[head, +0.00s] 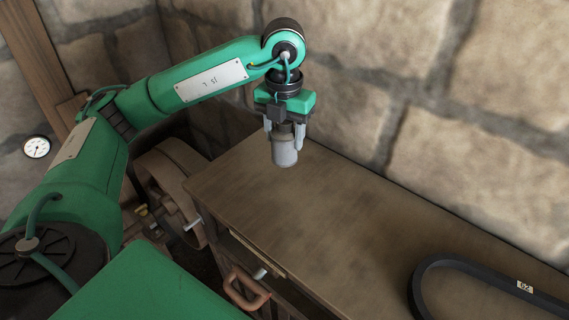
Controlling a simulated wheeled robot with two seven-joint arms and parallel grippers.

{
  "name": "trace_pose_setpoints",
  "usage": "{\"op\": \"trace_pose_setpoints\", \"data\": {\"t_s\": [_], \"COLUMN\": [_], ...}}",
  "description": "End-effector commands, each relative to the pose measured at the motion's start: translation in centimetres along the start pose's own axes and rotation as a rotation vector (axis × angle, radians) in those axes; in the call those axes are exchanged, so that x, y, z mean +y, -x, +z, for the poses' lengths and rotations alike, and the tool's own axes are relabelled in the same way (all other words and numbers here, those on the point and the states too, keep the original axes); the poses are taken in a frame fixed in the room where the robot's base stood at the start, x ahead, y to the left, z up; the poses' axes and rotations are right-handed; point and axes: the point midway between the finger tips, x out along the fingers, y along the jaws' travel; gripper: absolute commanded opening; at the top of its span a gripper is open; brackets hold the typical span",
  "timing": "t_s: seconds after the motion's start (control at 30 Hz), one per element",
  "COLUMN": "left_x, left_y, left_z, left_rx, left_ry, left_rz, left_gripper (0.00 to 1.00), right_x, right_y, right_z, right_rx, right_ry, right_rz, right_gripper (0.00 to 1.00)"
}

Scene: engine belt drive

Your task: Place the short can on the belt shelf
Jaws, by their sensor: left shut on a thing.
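A short grey can (285,152) hangs upright in my left gripper (284,128) in the head view. The gripper points down, and its fingers are shut on the upper part of the can. The can is over the far left part of a brown wooden bench top (300,210); I cannot tell whether its base touches the wood. I cannot tell which surface is the belt shelf. My right gripper is not in view.
A brown handle (246,290) sticks out at the bench front. A wooden wheel (172,185) stands left of the bench. A stone wall (440,95) rises behind. The middle bench top is clear.

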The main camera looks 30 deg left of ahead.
Motion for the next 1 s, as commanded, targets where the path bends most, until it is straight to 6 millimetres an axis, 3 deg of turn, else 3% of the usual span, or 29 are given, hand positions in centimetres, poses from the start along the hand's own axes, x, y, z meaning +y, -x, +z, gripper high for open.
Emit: {"op": "trace_pose_setpoints", "data": {"t_s": [0.2,0.6,1.0], "left_x": [0.1,0.0,0.0], "left_y": [-4.2,-8.8,-9.9], "left_z": [-0.1,0.0,0.0], "left_rx": [0.003,0.002,-0.001], "left_ry": [0.000,0.001,0.000], "left_rz": [0.001,0.000,0.000], "left_gripper": [0.26,0.26,0.26], "right_x": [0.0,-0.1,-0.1], "right_y": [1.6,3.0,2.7], "right_z": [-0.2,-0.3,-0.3], "right_rx": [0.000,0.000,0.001], "right_ry": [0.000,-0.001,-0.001], "right_rz": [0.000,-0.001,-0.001], "right_gripper": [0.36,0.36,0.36]}}
